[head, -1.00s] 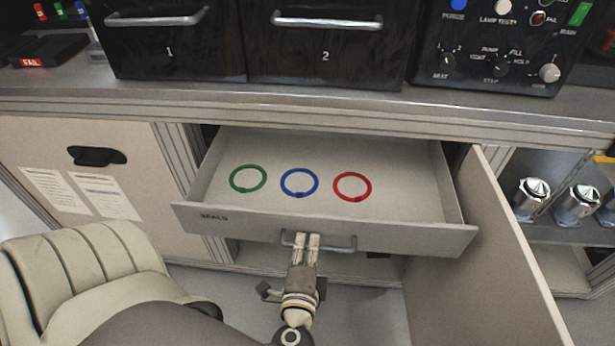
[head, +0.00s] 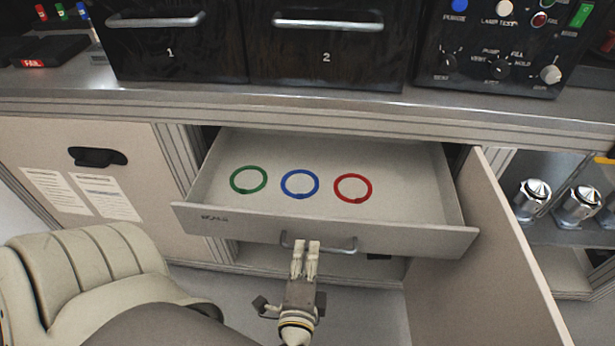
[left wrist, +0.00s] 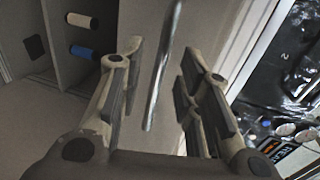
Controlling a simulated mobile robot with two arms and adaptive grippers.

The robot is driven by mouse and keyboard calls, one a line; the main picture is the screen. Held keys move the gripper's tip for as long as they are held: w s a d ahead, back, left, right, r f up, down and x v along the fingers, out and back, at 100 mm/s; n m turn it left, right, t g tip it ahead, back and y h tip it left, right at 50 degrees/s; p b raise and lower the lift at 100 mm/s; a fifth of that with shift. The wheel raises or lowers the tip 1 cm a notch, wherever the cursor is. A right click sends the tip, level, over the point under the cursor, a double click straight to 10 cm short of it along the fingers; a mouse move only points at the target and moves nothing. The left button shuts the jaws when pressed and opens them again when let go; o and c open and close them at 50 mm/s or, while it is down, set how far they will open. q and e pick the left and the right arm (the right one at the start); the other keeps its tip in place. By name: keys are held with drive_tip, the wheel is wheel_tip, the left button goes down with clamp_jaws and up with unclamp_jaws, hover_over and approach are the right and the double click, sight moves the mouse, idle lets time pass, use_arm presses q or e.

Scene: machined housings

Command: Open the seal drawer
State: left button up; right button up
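The seal drawer (head: 400,235) is pulled out of the cabinet, its inside showing a green ring (head: 248,180), a blue ring (head: 300,184) and a red ring (head: 353,187) in a row. Its grey bar handle (head: 340,246) is on the front face and also shows in the left wrist view (left wrist: 160,75). My left gripper (head: 305,246) is at the left part of the handle. In the left wrist view its fingers stand apart, with the bar showing in the gap between them and not clamped. My right gripper is not in view.
An open cabinet door (head: 495,250) stands right of the drawer. Beyond it, metal housings (head: 532,195) sit on a shelf. Black boxes marked 1 (head: 170,50) and 2 (head: 325,50) and a control panel (head: 500,50) are on the counter (head: 300,103) above.

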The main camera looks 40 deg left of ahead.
use_arm(q)
drive_tip(key=v, duration=0.9)
drive_tip(key=s+d+f+g+h, duration=0.2)
drive_tip(key=s+f+g+h, duration=0.1)
drive_tip(key=f, duration=1.1)
drive_tip(key=s+d+f+g+h, duration=0.1)
drive_tip(key=s+f+g+h, duration=0.15)
drive_tip(key=f, duration=1.15)
drive_tip(key=s+a+f+n+g+h+p, duration=0.1)
drive_tip(key=s+a+f+n+g, duration=0.2)
drive_tip(key=s+f, duration=0.4)
drive_tip(key=s+a+f+n+g+h, duration=0.1)
drive_tip(key=s+a+f+n+g, duration=0.2)
drive_tip(key=f, duration=0.9)
drive_tip(key=s+a+n, duration=0.1)
drive_tip(key=s+n, duration=0.2)
drive_tip(key=s, duration=0.1)
drive_tip(key=shift+g+h+p, duration=0.35)
drive_tip(key=shift+p, duration=0.05)
